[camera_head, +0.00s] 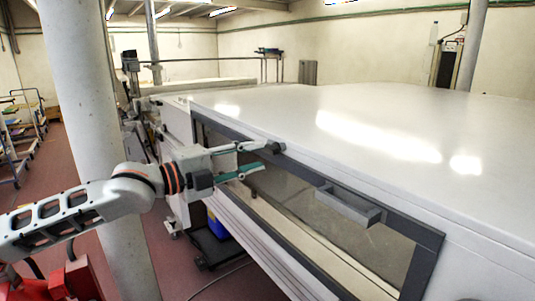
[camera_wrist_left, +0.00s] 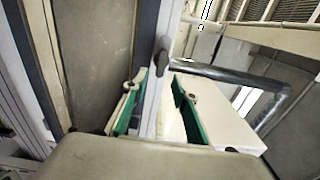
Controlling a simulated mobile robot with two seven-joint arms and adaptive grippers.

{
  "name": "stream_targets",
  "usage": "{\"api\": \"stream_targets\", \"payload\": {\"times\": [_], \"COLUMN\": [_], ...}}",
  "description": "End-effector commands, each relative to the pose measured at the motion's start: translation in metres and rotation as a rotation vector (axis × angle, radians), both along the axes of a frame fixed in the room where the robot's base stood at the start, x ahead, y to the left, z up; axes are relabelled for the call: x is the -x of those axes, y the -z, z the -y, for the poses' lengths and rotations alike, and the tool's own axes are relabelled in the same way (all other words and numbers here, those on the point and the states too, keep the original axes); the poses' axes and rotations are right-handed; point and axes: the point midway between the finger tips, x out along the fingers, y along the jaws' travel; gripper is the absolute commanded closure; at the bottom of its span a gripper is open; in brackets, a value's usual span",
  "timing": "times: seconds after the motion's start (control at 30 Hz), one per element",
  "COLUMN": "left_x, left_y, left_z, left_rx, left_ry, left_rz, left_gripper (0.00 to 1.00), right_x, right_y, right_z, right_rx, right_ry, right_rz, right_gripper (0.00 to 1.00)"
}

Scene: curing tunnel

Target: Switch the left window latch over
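The window (camera_head: 310,200) is a long pane in a dark grey frame on the side of the white tunnel housing. A small dark latch (camera_head: 276,147) sits on the frame's upper edge; it also shows in the left wrist view (camera_wrist_left: 161,57). My left gripper (camera_head: 261,157) is open, its two green-padded fingers spread at the frame, with the upper fingertip close to the latch. In the left wrist view the latch appears beyond and between the fingertips (camera_wrist_left: 160,88). I cannot tell whether a finger touches it. My right gripper is not in view.
A grey box-shaped handle (camera_head: 348,205) projects from the window's upper frame, to the right. The white housing top (camera_head: 300,110) is bare. A round pillar (camera_head: 90,130) stands behind my left arm. A blue bin (camera_head: 217,225) sits low beside the housing.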

Motion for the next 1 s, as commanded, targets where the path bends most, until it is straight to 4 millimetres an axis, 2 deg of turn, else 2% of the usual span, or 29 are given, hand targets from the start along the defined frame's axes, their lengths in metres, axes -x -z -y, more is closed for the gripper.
{"api": "stream_targets", "payload": {"times": [0.03,0.2,0.4,0.8,0.9,1.0], "left_x": [0.006,0.022,0.033,0.035,0.036,0.04], "left_y": [0.0,0.0,0.0,0.001,0.01,0.032], "left_z": [-0.01,-0.031,-0.044,-0.045,-0.04,-0.028], "left_rx": [-0.003,-0.002,0.0,0.002,0.014,0.049], "left_ry": [-0.002,-0.001,0.001,0.002,0.008,0.02], "left_rz": [0.002,0.001,0.0,-0.002,-0.022,-0.072], "left_gripper": [0.72,0.72,0.72,0.72,0.72,0.72], "right_x": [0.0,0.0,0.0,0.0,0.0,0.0], "right_y": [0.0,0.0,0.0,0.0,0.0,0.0], "right_z": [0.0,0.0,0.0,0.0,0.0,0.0], "right_rx": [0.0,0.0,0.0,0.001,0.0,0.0], "right_ry": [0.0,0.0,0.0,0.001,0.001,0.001], "right_rz": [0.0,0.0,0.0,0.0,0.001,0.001], "right_gripper": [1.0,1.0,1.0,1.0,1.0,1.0]}}
